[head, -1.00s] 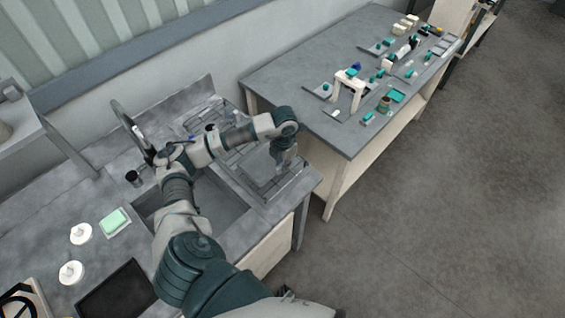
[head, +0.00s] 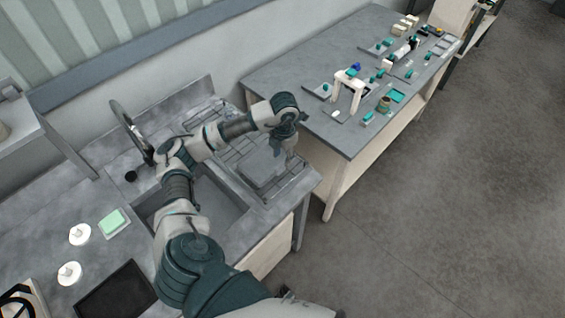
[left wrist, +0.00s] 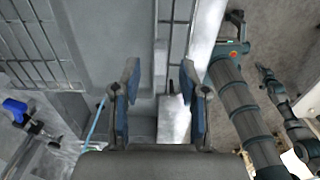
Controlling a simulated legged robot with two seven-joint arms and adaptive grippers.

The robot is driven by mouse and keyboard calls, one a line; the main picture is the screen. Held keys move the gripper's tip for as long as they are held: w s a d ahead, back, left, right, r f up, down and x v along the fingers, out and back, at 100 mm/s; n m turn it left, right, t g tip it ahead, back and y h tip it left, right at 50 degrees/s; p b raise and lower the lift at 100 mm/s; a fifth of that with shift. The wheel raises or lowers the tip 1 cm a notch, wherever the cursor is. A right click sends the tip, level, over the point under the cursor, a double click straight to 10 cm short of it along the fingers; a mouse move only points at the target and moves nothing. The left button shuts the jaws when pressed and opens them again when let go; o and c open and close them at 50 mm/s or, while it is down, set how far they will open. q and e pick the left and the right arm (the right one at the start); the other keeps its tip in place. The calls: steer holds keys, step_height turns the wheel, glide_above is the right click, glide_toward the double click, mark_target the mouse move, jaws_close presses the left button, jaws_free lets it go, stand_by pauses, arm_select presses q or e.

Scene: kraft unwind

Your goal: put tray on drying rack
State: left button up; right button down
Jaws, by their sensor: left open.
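A flat grey tray (head: 262,167) lies on the wire drying rack (head: 213,122) to the right of the sink in the head view. In the left wrist view the tray (left wrist: 112,38) shows as a plain grey surface at upper centre-left, beyond the fingers. My left gripper (head: 289,158) is at the tray's right edge. In the left wrist view its two blue-padded fingers (left wrist: 160,100) stand apart with nothing clearly held between them. Whether a finger touches the tray I cannot tell. My right gripper cannot be made out.
The sink basin (head: 205,205) and tap (head: 132,130) are left of the rack. A green sponge (head: 113,222) and two white round items lie on the counter. A workbench (head: 300,85) with several small parts stands to the right. The floor beyond is clear.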

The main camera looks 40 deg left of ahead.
arm_select(q)
step_height(320, 180, up, 7)
steer(key=shift+d, duration=0.1)
stand_by(0.7)
